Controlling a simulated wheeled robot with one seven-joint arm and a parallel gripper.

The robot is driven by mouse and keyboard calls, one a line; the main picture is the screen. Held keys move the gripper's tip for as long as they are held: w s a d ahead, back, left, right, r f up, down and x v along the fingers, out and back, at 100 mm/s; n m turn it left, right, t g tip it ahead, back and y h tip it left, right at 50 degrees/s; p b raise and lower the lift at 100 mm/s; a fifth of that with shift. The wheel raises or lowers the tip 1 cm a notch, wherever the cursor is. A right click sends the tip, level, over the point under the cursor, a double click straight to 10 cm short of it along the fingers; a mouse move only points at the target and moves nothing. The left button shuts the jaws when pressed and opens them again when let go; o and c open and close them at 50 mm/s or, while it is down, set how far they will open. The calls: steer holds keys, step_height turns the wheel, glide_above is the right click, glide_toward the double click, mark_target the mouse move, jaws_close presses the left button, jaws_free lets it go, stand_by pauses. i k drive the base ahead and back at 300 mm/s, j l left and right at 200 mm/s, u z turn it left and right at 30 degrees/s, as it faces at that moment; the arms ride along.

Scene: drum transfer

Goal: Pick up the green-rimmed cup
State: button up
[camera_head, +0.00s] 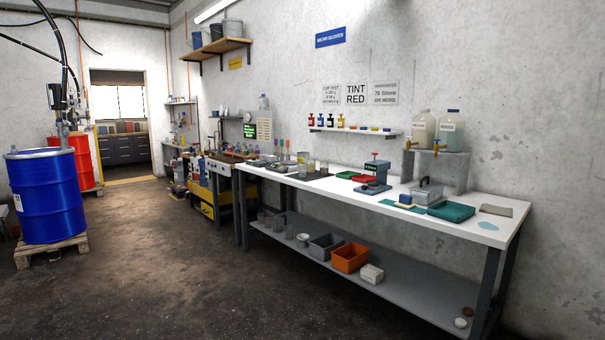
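I cannot make out a green-rimmed cup for certain; the small vessels are too far away to show a rim colour. Several small cups and glasses stand toward the far left end of the white workbench (480,234), one pale vessel (302,158) among them. More small grey or clear cups stand on the bench's lower shelf, including a pale cup (303,240) beside a grey bin. My gripper is not in view.
A grey bin (325,247) and an orange bin (350,258) sit on the lower shelf. A blue drum (47,197) stands on a pallet at left, a red drum (82,160) behind it. The concrete floor (190,265) between drums and bench is clear.

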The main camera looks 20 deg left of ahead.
mark_target(301, 168)
steer(key=i+j+u, duration=0.4)
steer(key=i, duration=0.3)
steer(key=i+u, duration=0.35)
steer(key=i, duration=0.4)
steer(key=i+u, duration=0.4)
steer(key=i, duration=0.35)
steer(key=i+l+u, duration=0.2)
steer(key=i, duration=1.75)
steer(key=i+j+z, duration=0.1)
steer(key=i+z, duration=0.3)
steer(key=i+j+z, duration=0.25)
steer(key=i+z, duration=0.15)
steer(key=i+j+z, duration=0.75)
steer(key=z, duration=0.15)
steer(key=i+j+z, duration=0.3)
steer(key=z, duration=0.15)
steer(key=k+j, duration=0.05)
